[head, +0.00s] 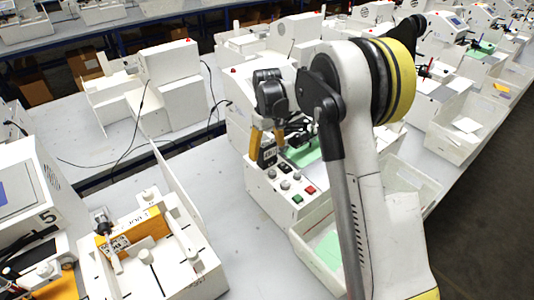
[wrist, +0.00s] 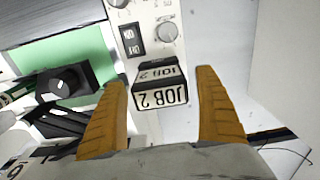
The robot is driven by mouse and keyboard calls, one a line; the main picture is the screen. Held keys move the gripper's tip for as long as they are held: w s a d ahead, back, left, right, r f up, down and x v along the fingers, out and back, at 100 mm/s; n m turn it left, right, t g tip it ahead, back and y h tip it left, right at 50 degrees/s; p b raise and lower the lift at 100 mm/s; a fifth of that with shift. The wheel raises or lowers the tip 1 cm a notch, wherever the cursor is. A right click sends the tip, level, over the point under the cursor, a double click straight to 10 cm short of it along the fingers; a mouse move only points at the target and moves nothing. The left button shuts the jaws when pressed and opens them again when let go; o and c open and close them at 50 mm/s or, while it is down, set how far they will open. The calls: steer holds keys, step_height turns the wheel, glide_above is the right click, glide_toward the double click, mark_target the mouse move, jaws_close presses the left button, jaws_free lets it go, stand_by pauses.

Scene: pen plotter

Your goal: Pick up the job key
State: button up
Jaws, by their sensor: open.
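The job key (wrist: 160,95) is a small black and white block marked "JOB 2", seen upside down in the wrist view. It is at the end of the white control panel of the plotter (head: 262,183). In the head view the key (head: 267,155) shows at the panel's upper left corner. My gripper (wrist: 161,80) is open, with one orange finger on each side of the key and a visible gap on both sides. In the head view my gripper (head: 267,148) is over that corner. How the key is seated is hidden.
The panel has knobs, a black switch (wrist: 132,38) and green and red buttons (head: 303,194). A green sheet (wrist: 70,50) and pen carriage lie beside it. A white bin (head: 313,250) stands in front. Another machine with an orange block (head: 138,232) stands left; bare table lies between.

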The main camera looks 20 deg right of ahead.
step_height(320, 180, down, 3)
steer(key=shift+r, duration=0.1)
steer(key=c, duration=1.2)
steer(key=shift+r, duration=0.1)
